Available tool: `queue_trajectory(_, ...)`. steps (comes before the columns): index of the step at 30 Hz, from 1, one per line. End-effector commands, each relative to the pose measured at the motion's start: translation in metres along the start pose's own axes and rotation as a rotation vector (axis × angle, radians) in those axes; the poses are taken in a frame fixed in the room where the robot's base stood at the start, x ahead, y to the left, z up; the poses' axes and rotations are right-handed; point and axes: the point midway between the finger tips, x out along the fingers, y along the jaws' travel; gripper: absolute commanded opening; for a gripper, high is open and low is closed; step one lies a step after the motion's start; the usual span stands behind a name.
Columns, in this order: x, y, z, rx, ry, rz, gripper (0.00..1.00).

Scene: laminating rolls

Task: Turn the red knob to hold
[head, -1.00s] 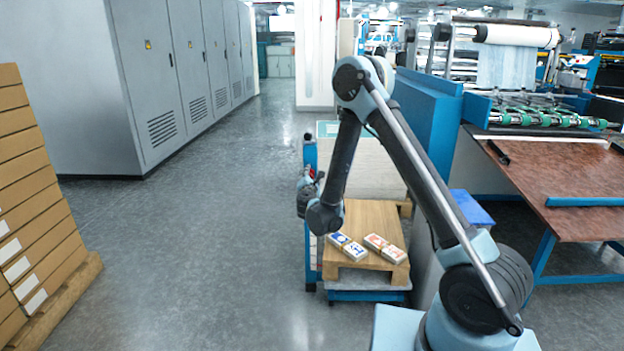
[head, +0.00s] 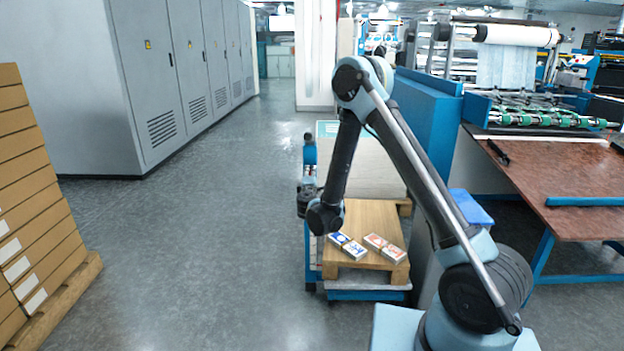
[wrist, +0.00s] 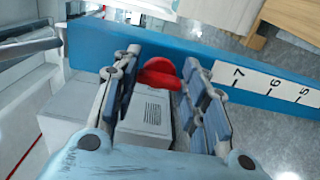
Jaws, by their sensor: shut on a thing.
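The red knob (wrist: 160,76) shows in the wrist view between the fingertips of my gripper (wrist: 161,70), at the edge of a blue bar. My gripper is shut on it, with one finger at each side. A white label with dark lines of print lies just below the knob in the picture; the words are too small to read. In the head view my gripper (head: 306,196) is beside the blue upright of the machine, and the knob cannot be made out there.
The blue bar (wrist: 215,62) bears a white scale with numbers. A wooden board (head: 372,218) with several small packs stands beside my arm. Stacked boxes (head: 35,190) are at the left, grey cabinets (head: 160,80) behind. The floor between is clear.

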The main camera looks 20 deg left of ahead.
Motion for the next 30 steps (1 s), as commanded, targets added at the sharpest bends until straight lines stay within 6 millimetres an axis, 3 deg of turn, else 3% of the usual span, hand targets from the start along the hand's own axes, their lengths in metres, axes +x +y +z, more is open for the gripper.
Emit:
queue_trajectory(17, -0.0009, -0.0020, 0.0031, 0.035, -0.006, -0.004, 0.16)
queue_trajectory(18, -0.0009, -0.0020, 0.0030, 0.035, -0.005, -0.004, 0.49)
queue_trajectory(20, -0.0009, -0.0018, 0.0028, 0.034, -0.005, -0.003, 0.60)
queue_trajectory(30, -0.0006, -0.0009, 0.0007, 0.031, -0.001, -0.002, 0.60)
